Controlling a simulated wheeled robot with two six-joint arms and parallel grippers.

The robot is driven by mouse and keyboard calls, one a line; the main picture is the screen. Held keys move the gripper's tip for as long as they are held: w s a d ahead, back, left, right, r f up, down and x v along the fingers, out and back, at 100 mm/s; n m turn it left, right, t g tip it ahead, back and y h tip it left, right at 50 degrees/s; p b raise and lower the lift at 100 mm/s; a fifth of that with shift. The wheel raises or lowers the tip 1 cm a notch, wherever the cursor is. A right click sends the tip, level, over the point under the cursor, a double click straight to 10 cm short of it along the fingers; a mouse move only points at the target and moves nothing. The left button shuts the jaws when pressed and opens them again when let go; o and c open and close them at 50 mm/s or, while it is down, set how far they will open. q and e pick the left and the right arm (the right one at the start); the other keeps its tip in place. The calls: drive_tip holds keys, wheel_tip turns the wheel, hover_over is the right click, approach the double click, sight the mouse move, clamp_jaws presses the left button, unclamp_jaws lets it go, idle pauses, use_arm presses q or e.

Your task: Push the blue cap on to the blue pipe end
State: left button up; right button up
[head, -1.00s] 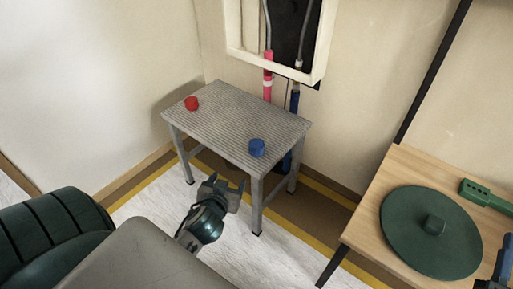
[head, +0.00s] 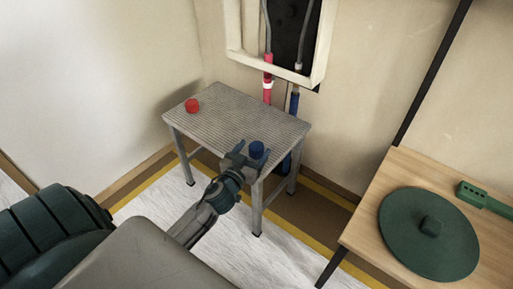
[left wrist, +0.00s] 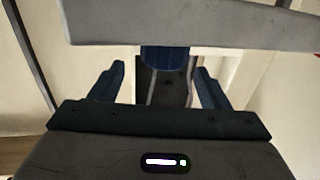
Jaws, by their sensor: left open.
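The blue cap (head: 257,149) stands on the near right part of the grey ribbed table (head: 225,115). My left gripper (head: 250,157) is open at the table's near edge, with its fingers on either side of the cap. In the left wrist view the cap (left wrist: 165,60) is between the two open fingers (left wrist: 158,88), with gaps at both sides; its top part there is hidden by a grey bar. The blue pipe (head: 294,102) hangs below the wall box, behind the table. Its lower part is hidden by the table top, and blue shows again lower down.
A red cap (head: 192,105) sits at the table's far left. A pink-red pipe (head: 267,88) hangs beside the blue one under the cream wall box (head: 318,65). A wooden bench (head: 365,220) with a green disc (head: 405,240) and a green block (head: 485,197) stands at right.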

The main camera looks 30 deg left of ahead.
use_arm(q)
drive_tip(key=w, duration=0.3)
drive_tip(key=w+a+f, duration=0.1)
drive_tip(key=w, duration=0.1)
drive_tip(key=shift+w+p, duration=0.3)
drive_tip(key=c, duration=1.1)
